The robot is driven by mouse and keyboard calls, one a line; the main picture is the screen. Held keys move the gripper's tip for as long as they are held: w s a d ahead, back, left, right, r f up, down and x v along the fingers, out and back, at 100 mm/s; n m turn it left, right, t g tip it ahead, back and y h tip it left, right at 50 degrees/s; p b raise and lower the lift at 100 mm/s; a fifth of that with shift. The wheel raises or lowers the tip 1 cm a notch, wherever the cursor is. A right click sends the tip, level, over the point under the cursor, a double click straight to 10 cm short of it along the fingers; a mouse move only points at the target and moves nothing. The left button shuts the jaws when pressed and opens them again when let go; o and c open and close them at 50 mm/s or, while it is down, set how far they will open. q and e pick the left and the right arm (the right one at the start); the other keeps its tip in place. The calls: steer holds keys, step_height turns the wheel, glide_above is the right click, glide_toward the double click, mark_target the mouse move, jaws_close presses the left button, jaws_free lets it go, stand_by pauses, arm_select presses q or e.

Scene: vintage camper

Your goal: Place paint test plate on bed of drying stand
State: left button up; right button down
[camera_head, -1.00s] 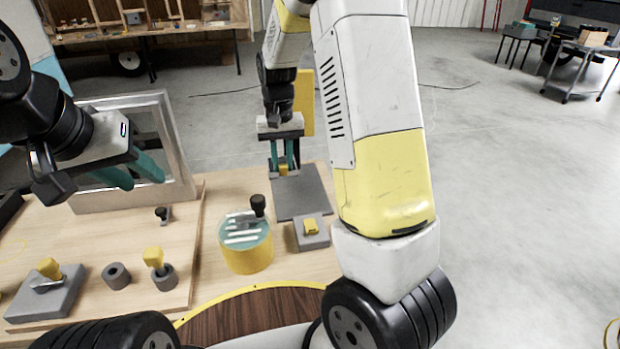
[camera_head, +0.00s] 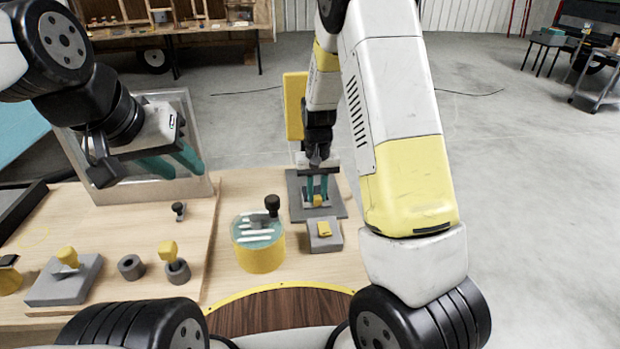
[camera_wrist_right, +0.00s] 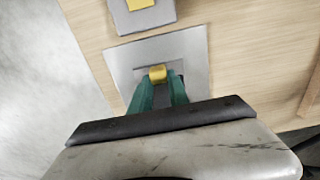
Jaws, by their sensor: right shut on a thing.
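My right gripper (camera_head: 317,188) is shut on the yellow knob (camera_wrist_right: 158,74) of a small grey plate, which I take to be the paint test plate (camera_head: 317,209). The plate is over the grey bed (camera_head: 297,187) of the drying stand, within its outline. The bed also shows around the plate in the right wrist view (camera_wrist_right: 121,63). I cannot tell whether plate and bed touch. The stand's yellow panel (camera_head: 294,105) rises at the back. My left gripper (camera_head: 172,163) is open and empty, above the left of the table, in front of a framed pane.
A grey block with a yellow top piece (camera_head: 324,233) sits just in front of the bed. A yellow tub (camera_head: 259,258) with a black knob stands to its left. Further left are a grey ring (camera_head: 131,267), a yellow-handled piece (camera_head: 176,262) and a grey block (camera_head: 63,281).

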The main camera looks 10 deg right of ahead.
steer(key=c, duration=1.3)
jaws_free()
steer(key=shift+f, duration=0.1)
steer(key=shift+o, duration=0.2)
step_height(320, 180, up, 12)
steer(key=s+d+r+t+y, duration=0.1)
steer(key=s+r+t, duration=0.2)
steer(key=s+r, duration=0.4)
steer(key=s+d+r+t+y, duration=0.1)
steer(key=s+r+t, duration=0.2)
steer(key=s+r, duration=0.5)
steer(key=s, duration=0.7)
steer(key=shift+s+d+n, duration=0.2)
steer(key=shift+d+n, duration=0.1)
